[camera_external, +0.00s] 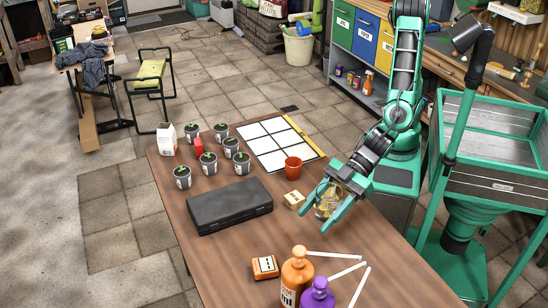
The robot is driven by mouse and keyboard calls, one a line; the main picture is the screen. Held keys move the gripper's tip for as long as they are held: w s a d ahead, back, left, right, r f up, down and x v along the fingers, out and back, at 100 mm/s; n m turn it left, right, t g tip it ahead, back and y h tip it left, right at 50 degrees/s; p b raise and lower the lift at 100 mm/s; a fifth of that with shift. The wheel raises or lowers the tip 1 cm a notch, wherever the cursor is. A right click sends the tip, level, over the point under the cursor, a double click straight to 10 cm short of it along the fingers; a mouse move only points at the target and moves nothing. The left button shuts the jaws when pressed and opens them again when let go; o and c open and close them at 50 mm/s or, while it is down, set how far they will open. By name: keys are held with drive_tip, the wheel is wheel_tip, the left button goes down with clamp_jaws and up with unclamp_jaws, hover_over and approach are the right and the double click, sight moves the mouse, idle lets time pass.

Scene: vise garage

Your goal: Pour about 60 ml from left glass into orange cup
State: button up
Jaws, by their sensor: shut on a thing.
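The orange cup (293,169) stands upright on the wooden table, near the corner of a white gridded sheet. My gripper (325,215) is to the right of the cup and nearer the camera. Its green fingers are shut on a glass (328,200) that looks yellowish. The glass is partly hidden by the fingers, and I cannot tell how full it is or whether it touches the table. The glass and the cup are apart. No other glass is clearly visible.
A black case (229,205) lies to the left. Several potted seedlings (208,165) stand behind it. An orange bottle (296,278), a purple bottle (318,294) and white strips (333,255) are at the front.

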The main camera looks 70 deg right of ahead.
drive_tip(key=w+d+m+t+h, duration=0.3)
drive_tip(key=w+d+m+h, duration=0.25)
drive_tip(key=d, duration=0.35)
drive_tip(key=w+d+m+t+h, duration=0.35)
drive_tip(key=d+m+h, duration=0.2)
drive_tip(key=d, duration=0.35)
drive_tip(key=d+r+m+g+h, duration=0.15)
drive_tip(key=d+m+h, duration=0.3)
drive_tip(key=d, duration=0.45)
wheel_tip(320, 180, down, 7)
drive_tip(key=shift+s+a+r+m, duration=0.15)
drive_tip(key=shift+a+r+m, duration=0.1)
drive_tip(key=shift+m, duration=0.1)
drive_tip(key=shift+y, duration=0.35)
